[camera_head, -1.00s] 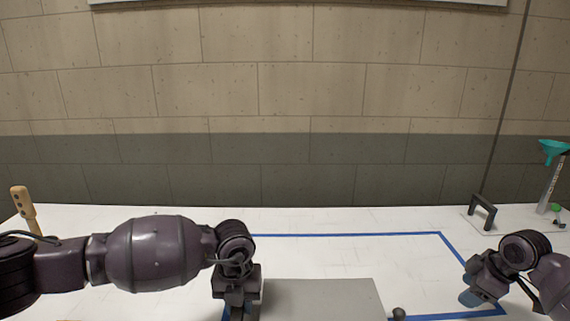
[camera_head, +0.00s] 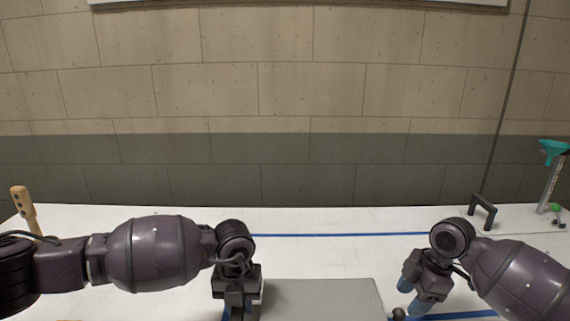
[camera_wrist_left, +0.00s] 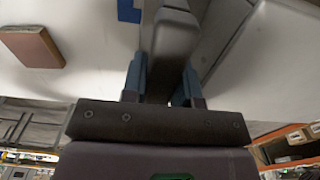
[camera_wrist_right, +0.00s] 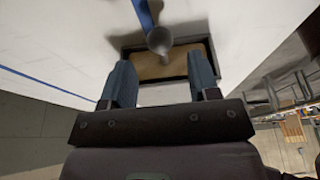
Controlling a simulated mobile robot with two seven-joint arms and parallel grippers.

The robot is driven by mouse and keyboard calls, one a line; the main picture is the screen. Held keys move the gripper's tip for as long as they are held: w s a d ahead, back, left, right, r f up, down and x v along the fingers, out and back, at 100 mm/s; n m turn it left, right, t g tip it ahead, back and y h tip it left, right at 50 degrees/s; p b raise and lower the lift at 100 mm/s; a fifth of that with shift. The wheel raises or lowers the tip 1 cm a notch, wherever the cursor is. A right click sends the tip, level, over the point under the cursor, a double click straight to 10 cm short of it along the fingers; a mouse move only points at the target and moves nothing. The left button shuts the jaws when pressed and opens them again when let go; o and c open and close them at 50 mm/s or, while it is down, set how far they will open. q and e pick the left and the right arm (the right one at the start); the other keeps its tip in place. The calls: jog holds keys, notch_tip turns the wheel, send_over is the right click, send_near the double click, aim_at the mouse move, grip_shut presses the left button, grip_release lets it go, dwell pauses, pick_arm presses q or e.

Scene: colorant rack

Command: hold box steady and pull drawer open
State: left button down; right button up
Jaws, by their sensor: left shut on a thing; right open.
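The grey box (camera_head: 325,300) stands at the table's front edge, cut off by the bottom of the head view. A small dark round knob (camera_head: 398,313) shows at its right side. My left gripper (camera_wrist_left: 165,85) is shut on a grey upright part (camera_wrist_left: 165,45) beside the box's left side; whether this is a handle or a wall is unclear. My right gripper (camera_head: 414,297) is open, just right of the knob. In the right wrist view the knob (camera_wrist_right: 159,40) appears beyond the fingertips, roughly between them. How far the drawer is out cannot be seen.
Blue tape (camera_head: 350,235) outlines an area on the white table. A black handle (camera_head: 483,210) and a stand with a teal funnel (camera_head: 553,150) are at the right, a wooden handle (camera_head: 24,207) at the left. A dark-framed tan panel (camera_wrist_right: 165,65) shows in the right wrist view.

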aim_at(403, 310)
jog(key=shift+x, duration=3.2)
jog(key=shift+c, duration=0.3)
jog(key=c, duration=0.9)
jog(key=shift+d, duration=0.1)
